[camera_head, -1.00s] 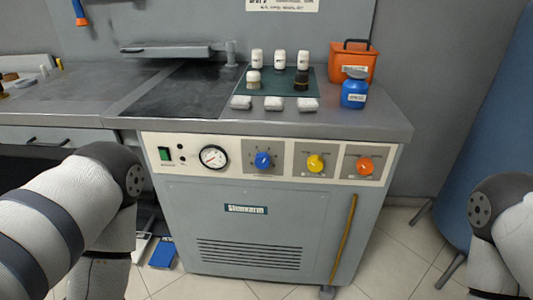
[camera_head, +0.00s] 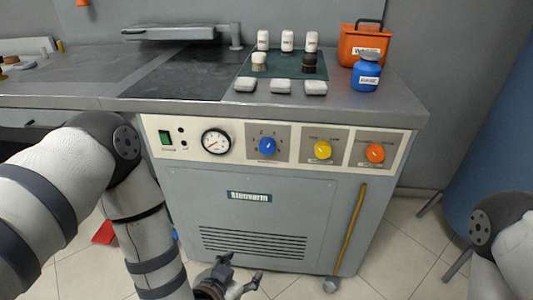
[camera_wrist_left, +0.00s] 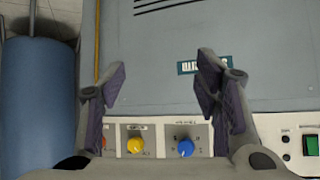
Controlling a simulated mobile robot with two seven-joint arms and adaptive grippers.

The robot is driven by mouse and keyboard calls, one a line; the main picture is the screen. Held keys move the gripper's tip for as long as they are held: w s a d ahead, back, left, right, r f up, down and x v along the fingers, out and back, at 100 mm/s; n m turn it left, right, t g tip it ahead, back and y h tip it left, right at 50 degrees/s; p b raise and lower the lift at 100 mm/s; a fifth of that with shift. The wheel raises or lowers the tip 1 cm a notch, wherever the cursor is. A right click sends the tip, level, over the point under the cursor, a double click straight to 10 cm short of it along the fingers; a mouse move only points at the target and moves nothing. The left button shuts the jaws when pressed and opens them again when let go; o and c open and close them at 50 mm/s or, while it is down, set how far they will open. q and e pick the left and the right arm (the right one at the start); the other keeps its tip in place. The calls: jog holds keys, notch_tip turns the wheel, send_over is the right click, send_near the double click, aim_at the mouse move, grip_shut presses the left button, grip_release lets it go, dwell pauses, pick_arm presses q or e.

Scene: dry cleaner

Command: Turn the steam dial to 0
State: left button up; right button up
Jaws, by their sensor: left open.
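A blue dial (camera_head: 267,146) with marks around it, a yellow dial (camera_head: 323,149) and an orange dial (camera_head: 375,152) sit in a row on the machine's cream front panel (camera_head: 226,160). Their labels are too small to read, so I cannot tell which is the steam dial. My left gripper (camera_head: 242,270) is open and empty, low in front of the machine, below the dials and apart from them. In the left wrist view, the open fingers (camera_wrist_left: 162,66) frame the cabinet front, with the blue dial (camera_wrist_left: 185,147) and yellow dial (camera_wrist_left: 134,145) near the bottom edge. My right gripper is out of view.
A pressure gauge (camera_head: 216,141) and green switch (camera_head: 165,137) sit left of the dials. A yellow-brown rod (camera_head: 348,230) stands along the cabinet's right side. Bottles, an orange bin (camera_head: 348,47) and a blue jar (camera_head: 366,75) stand on the worktop (camera_head: 185,104). The space before the panel is clear.

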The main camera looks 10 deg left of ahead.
pick_arm(q)
jog(key=w+d+r+t, duration=0.1)
jog(key=w+r+t, duration=0.3)
jog(key=w+r, duration=0.3)
jog(key=t+y+b, duration=0.1)
jog(key=t+y, duration=0.1)
jog(key=t, duration=0.2)
send_near(266, 149)
jog(key=w+b, duration=0.1)
jog(key=w, duration=0.7)
jog(key=shift+w+f+b, duration=0.1)
jog(key=shift+b, duration=0.25)
jog(key=shift+w+d, duration=0.1)
jog(key=shift+w, duration=0.3)
jog(key=c, duration=1.1)
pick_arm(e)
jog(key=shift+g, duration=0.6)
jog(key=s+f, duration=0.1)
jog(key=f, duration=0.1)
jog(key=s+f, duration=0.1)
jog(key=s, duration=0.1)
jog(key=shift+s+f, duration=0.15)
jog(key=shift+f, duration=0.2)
